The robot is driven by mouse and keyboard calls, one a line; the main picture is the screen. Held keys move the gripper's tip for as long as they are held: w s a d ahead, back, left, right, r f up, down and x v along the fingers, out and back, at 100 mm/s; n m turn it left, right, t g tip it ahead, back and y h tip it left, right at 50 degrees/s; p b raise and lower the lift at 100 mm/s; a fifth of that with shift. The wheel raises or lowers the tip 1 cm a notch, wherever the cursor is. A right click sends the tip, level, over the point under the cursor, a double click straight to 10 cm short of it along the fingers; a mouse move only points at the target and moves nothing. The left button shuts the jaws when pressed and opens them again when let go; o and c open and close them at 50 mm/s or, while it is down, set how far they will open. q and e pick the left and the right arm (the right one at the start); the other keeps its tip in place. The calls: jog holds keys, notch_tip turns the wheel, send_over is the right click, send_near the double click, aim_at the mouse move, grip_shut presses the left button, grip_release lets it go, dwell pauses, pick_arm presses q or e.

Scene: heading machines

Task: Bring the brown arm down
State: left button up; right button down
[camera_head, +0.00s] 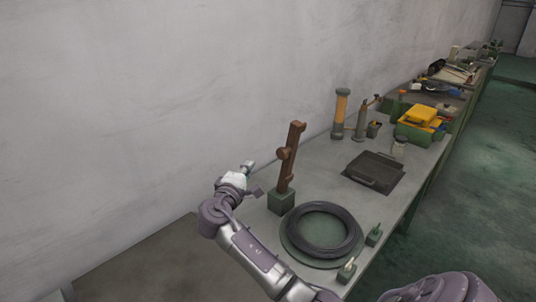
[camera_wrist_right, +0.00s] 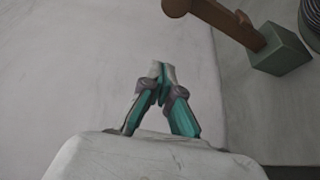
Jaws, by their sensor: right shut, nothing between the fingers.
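The brown arm (camera_head: 290,156) stands almost upright on a small green block (camera_head: 281,200), leaning slightly right at its top. A round brown knob sticks out on its left side. My right gripper (camera_head: 250,166) is to the left of the arm, below the knob's height in the picture, and apart from it. In the right wrist view its fingertips (camera_wrist_right: 162,66) meet, shut and empty. The brown arm (camera_wrist_right: 225,20) and the green block (camera_wrist_right: 280,48) show there at the upper right, with part of the arm cut off. My left gripper is out of view.
A dark coil (camera_head: 323,231) lies on a round green plate right of the block, with small green fittings (camera_head: 374,234) beside it. A dark tray (camera_head: 373,172), an orange cylinder (camera_head: 340,113) and yellow cases (camera_head: 420,117) stand farther back. The wall is close on the left.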

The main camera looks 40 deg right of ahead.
pick_arm(q)
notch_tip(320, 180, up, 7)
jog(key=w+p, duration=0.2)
jog(key=p, duration=0.4)
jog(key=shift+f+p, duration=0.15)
jog(key=shift+p, duration=0.15)
pick_arm(e)
jog(key=w+d, duration=0.1)
jog(key=d, duration=0.8)
jog(key=shift+w+d, duration=0.15)
jog(key=shift+d, duration=0.05)
jog(key=shift+f, duration=0.1)
